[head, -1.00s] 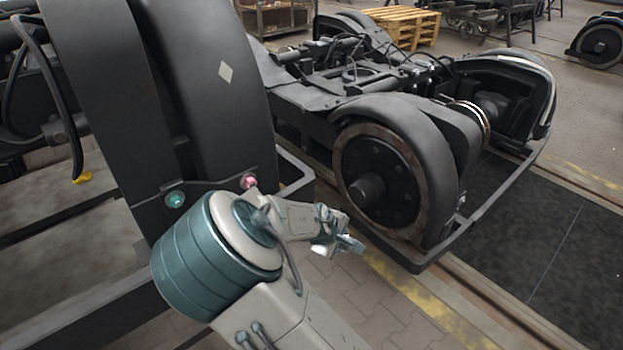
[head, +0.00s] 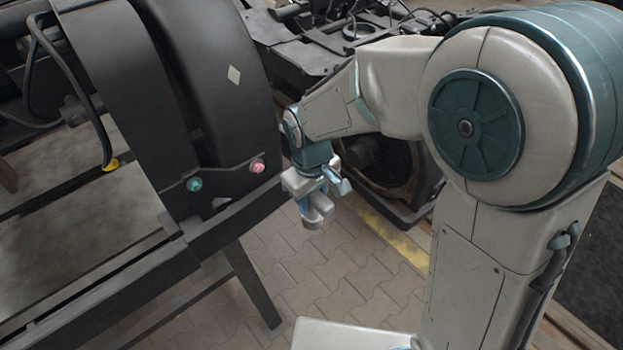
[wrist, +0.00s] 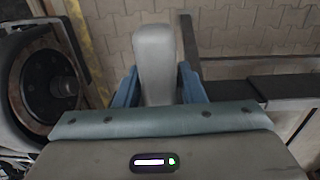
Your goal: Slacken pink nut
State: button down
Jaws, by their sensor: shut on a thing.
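The pink nut (head: 258,167) sits at the right end of a dark bracket on the black bogie cover in the head view. My gripper (head: 322,203) is to the right of the nut and a little lower in the picture, apart from it. In the wrist view its blue fingers (wrist: 158,88) are shut on a grey, round-ended tool (wrist: 155,62). The tool's working end cannot be made out clearly. The pink nut does not show in the wrist view.
A teal nut (head: 194,184) sits on the same bracket, left of the pink one. A dark frame rail (head: 110,275) runs below them. A second bogie with a wheel (wrist: 45,85) stands behind my arm. Paved floor (head: 330,270) lies open below my gripper.

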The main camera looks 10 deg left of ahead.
jog(key=shift+s+r, duration=0.3)
jog(key=shift+r, duration=0.2)
jog(key=shift+s+r, duration=0.3)
jog(key=shift+r, duration=0.2)
jog(key=shift+r+p, duration=0.2)
jog(key=shift+p, duration=0.15)
jog(key=shift+w+d+f, duration=0.1)
jog(key=w+d+f+m, duration=0.5)
jog(key=w+d+f, duration=0.1)
jog(key=d, duration=0.5)
jog(key=w+d+f+m, duration=0.5)
jog(key=d+f, duration=0.3)
jog(key=d, duration=0.3)
jog(key=shift+w+d+f, duration=0.15)
jog(key=shift+w+d, duration=0.05)
jog(key=shift+w, duration=0.6)
jog(key=shift+f, duration=0.1)
